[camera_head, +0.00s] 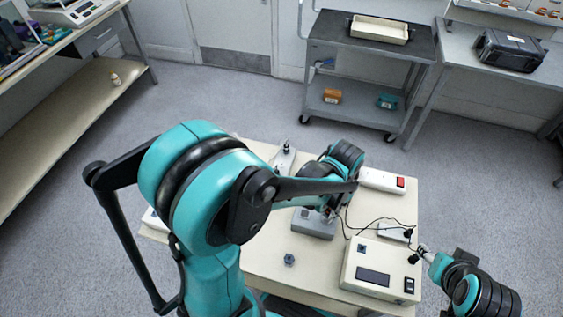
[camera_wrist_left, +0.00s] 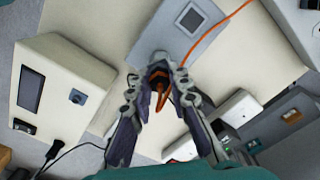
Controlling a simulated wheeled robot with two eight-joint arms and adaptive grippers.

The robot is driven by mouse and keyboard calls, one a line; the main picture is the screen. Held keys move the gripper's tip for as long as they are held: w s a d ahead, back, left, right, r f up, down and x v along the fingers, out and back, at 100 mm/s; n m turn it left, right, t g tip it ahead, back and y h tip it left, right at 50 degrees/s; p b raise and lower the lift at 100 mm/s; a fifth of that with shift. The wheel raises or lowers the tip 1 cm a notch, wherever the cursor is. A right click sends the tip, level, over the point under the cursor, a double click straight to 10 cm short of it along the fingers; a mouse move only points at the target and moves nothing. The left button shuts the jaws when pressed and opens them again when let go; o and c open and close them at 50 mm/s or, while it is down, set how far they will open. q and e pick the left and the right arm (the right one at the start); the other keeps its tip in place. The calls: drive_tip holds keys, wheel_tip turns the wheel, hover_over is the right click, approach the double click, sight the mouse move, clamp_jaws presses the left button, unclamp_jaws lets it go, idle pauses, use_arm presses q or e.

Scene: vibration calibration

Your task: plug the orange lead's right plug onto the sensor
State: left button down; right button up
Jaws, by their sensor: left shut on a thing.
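My left gripper (camera_wrist_left: 161,84) is shut on the orange lead's plug (camera_wrist_left: 160,95), an orange and dark piece between the fingertips. The orange lead (camera_wrist_left: 224,20) loops beside the fingers and runs off to the upper right of the left wrist view. In the head view my left gripper (camera_head: 329,212) is mostly hidden by its arm, over a grey block with a small window (camera_head: 313,223). A small grey knobbed piece (camera_head: 289,260), possibly the sensor, stands on the table to the left. My right gripper (camera_head: 424,253) is at the table's right edge; its fingers are too small to read.
A beige box with a dark display (camera_head: 368,262) stands at the table's (camera_head: 262,272) front right. Black cables (camera_head: 350,222) and a white box with a red switch (camera_head: 381,181) lie behind it. A grey cart (camera_head: 370,50) stands beyond. Bare tabletop surrounds the knobbed piece.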

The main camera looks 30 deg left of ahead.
use_arm(q)
drive_tip(key=shift+m, duration=1)
drive_tip(key=m, duration=0.3)
drive_tip(key=shift+m, duration=0.5)
drive_tip(key=m, duration=0.4)
drive_tip(key=c, duration=1.3)
unclamp_jaws()
drive_tip(key=shift+c, duration=0.2)
